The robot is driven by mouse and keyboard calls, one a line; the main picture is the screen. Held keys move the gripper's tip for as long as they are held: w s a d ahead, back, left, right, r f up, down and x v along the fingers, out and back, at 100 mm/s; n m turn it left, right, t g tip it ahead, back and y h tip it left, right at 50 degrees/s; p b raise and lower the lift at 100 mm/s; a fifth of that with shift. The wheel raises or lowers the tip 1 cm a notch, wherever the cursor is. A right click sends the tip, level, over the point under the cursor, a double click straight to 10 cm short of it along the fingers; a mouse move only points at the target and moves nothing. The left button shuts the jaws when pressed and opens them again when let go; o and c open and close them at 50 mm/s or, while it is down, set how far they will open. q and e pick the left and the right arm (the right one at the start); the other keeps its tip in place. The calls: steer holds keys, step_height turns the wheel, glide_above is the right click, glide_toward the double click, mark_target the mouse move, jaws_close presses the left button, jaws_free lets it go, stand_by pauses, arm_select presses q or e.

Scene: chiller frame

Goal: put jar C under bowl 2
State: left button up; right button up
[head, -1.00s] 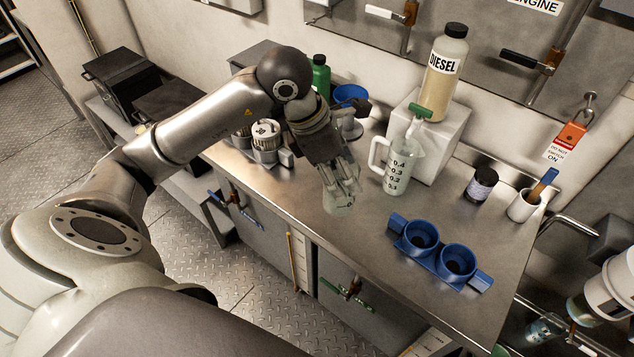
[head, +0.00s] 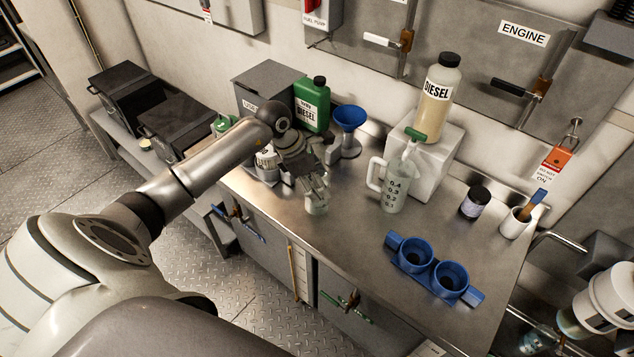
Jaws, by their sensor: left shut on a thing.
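My left gripper (head: 316,192) is shut on a small pale, translucent jar (head: 317,208) near the front edge of the steel bench, left of the measuring jug. No letter shows on this jar, so I cannot tell whether it is jar C. At the lower right, a white cylindrical housing (head: 610,292) has a clear bowl (head: 571,323) at its lower end. Another clear bowl-like part (head: 538,335) shows lower left of it, partly cut off. I cannot read a number on either. My right gripper is not in view.
The steel bench (head: 345,240) holds a blue two-cup holder (head: 396,260), a measuring jug (head: 393,190), a dark-lidded jar (head: 474,203) and a white cup (head: 516,222). A diesel bottle (head: 437,95) stands on a white block (head: 435,160). A blue funnel (head: 349,118) and green can (head: 312,105) are behind my gripper.

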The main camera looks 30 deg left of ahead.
arm_select(q)
steer(key=shift+f, duration=0.8)
steer(key=shift+f, duration=0.2)
steer(key=o, duration=1.1)
steer(key=shift+r, duration=0.1)
